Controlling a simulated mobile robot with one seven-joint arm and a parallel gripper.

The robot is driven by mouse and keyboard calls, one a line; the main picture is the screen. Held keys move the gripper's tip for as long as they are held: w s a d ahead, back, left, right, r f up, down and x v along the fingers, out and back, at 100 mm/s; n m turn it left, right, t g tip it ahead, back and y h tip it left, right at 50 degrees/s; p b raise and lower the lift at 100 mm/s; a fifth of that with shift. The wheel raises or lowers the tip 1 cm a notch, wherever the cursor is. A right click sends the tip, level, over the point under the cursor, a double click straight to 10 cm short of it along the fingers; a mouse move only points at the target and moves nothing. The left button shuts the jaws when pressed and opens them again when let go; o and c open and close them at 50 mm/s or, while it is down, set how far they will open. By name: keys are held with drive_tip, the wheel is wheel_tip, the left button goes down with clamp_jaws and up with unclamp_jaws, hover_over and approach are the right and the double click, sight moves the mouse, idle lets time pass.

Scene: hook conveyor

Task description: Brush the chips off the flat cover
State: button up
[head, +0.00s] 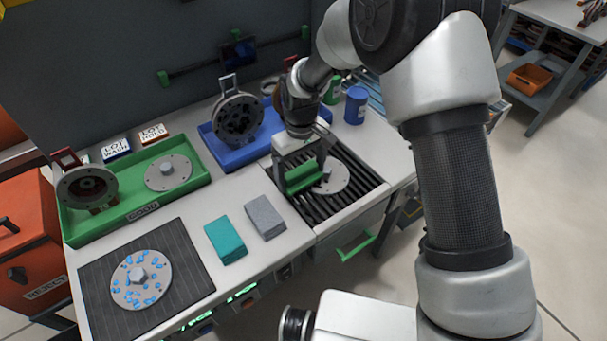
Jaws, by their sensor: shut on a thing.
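My gripper (304,172) is shut on a green brush-like block (301,179), above the dark slatted grate at the right of the bench. A round grey flat cover (336,180) lies on that grate, partly hidden behind the block and gripper. I cannot tell whether the block touches it or whether chips lie on it. A third flat cover (160,183) lies in the green tray, with no chips visible.
The green tray (199,174) also holds an upright round housing (86,187). Another housing (238,117) stands in the blue tray (263,128). A teal block (226,240) and a grey block (265,217) lie mid-bench. A blue canister (356,106) stands behind the grate (345,205).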

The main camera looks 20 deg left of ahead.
drive_tip(key=shift+w+a+f, duration=0.1)
drive_tip(key=shift+w+a, duration=0.6)
drive_tip(key=shift+a, duration=0.05)
drive_tip(key=shift+s+d, duration=0.75)
drive_tip(key=shift+d, duration=0.05)
drive_tip(key=shift+s+d+f, duration=0.1)
drive_tip(key=shift+s+d, duration=0.65)
drive_tip(key=shift+d, duration=0.15)
drive_tip(key=shift+w+a+r, duration=0.2)
drive_tip(key=shift+w+a, duration=1.3)
drive_tip(key=shift+a, duration=0.25)
drive_tip(key=shift+r+p, duration=1.7)
drive_tip(key=shift+r, duration=1.4)
